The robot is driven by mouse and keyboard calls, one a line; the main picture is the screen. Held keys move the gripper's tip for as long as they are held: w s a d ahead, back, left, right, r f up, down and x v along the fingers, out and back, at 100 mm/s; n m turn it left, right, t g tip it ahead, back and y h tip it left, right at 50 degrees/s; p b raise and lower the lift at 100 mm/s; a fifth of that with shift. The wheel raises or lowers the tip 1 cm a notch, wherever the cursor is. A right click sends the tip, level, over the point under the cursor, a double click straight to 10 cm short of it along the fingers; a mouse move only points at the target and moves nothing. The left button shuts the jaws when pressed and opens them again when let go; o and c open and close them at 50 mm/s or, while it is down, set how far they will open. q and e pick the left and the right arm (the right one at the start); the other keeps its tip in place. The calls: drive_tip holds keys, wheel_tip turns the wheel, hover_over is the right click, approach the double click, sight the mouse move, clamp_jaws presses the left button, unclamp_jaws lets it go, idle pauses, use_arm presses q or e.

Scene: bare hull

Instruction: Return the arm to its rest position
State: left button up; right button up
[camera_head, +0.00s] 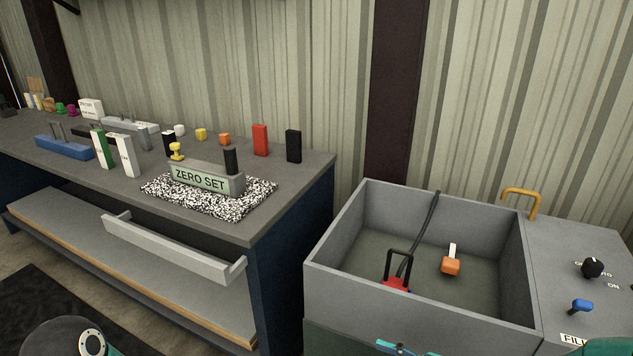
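Part of my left arm, a dark round joint with a pale ring, shows at the bottom left corner, in front of the workbench (290,222). Teal parts, probably of my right arm, show at the bottom edge in front of the grey open tub (333,283) and at the bottom right corner. Neither gripper's fingers can be made out, and what they hold, if anything, is hidden below the picture.
The bench holds a ZERO SET block (207,180) on a speckled mat (225,206), a blue tool (62,147) and several small blocks. The tub holds a red-based handled item (396,285) and an orange piece (451,266). A control panel (560,285) with knobs adjoins it.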

drive_tip(key=a+f+m+h+b, duration=0.25)
drive_tip(key=a+f+m, duration=0.25)
drive_tip(key=f, duration=0.6)
drive_tip(key=s+f+m+g+h, duration=0.3)
drive_tip(key=s+f+m+h, duration=0.25)
drive_tip(key=s+f, duration=0.5)
drive_tip(key=s+d+f+m+g+h, duration=0.2)
drive_tip(key=s+d+f+m+g, duration=0.25)
drive_tip(key=s, duration=0.35)
use_arm(q)
wheel_tip(320, 180, up, 10)
drive_tip(key=p, duration=1.4)
drive_tip(key=shift+r, duration=0.25)
use_arm(e)
wheel_tip(320, 180, up, 13)
drive_tip(key=shift+a+r, duration=0.15)
drive_tip(key=shift+a, duration=0.25)
